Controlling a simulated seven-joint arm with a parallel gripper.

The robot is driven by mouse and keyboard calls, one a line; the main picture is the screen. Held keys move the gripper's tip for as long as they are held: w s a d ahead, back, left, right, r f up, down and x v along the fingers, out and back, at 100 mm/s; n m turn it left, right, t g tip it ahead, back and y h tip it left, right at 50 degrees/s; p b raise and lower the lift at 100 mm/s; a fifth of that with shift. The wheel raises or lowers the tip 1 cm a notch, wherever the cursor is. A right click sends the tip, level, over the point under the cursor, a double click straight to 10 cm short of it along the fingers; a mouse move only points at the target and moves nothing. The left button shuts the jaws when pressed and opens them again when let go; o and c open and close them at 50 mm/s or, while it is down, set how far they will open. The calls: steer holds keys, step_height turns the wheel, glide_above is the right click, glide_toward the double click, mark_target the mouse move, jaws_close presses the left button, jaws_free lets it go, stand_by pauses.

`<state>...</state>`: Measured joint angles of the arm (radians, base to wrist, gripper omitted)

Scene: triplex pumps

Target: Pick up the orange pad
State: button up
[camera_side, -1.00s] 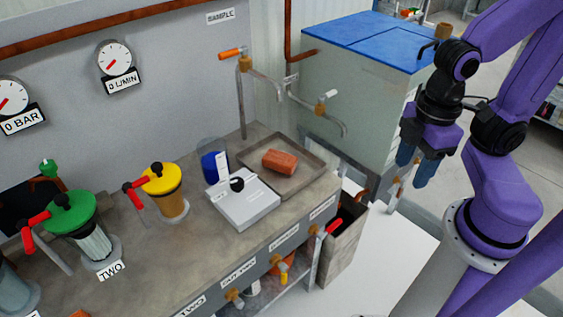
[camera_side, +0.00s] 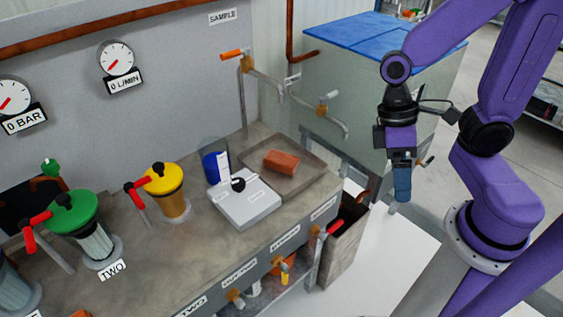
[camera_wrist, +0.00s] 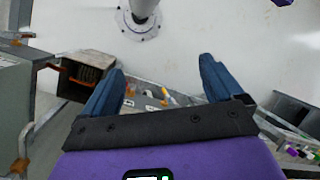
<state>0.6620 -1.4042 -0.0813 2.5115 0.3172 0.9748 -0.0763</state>
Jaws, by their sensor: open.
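The orange pad (camera_side: 281,162) is a reddish-orange block lying in a shallow grey tray (camera_side: 304,178) at the right end of the bench in the side view. My gripper (camera_side: 403,190) hangs pointing down to the right of the bench, well apart from the pad. In the wrist view my gripper (camera_wrist: 160,88) shows two blue fingers spread wide with nothing between them. I cannot make out the pad in the wrist view.
A white device (camera_side: 243,203) and a blue-and-white container (camera_side: 215,167) stand left of the tray. Sample pipes (camera_side: 270,85) rise behind it. A blue-lidded tank (camera_side: 375,75) stands behind my gripper. An open bin (camera_side: 343,245) is below the bench's right end.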

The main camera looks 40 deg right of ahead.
steer(key=w+a+f+m+t+y, duration=0.25)
steer(key=w+m+y, duration=0.45)
steer(key=m, duration=0.4)
steer(key=w+a+f+m+t+y, duration=0.2)
steer(key=w+a+m+y, duration=0.3)
steer(key=w+m, duration=0.4)
steer(key=m+t+h, duration=0.7)
steer(key=m+t, duration=0.5)
steer(key=m, duration=0.6)
glide_toward(280, 157)
steer(key=w, duration=0.1)
steer(key=w+a, duration=0.1)
steer(key=shift+w+a+f+m, duration=0.1)
steer(key=shift+w+a+m, duration=0.1)
steer(key=shift+w+m, duration=0.15)
steer(key=shift+f+x, duration=0.2)
steer(key=shift+x, duration=1.15)
steer(key=shift+f+x, duration=0.2)
steer(key=shift+x, duration=1.15)
steer(key=shift+s+d, duration=0.1)
steer(key=shift+d, duration=0.05)
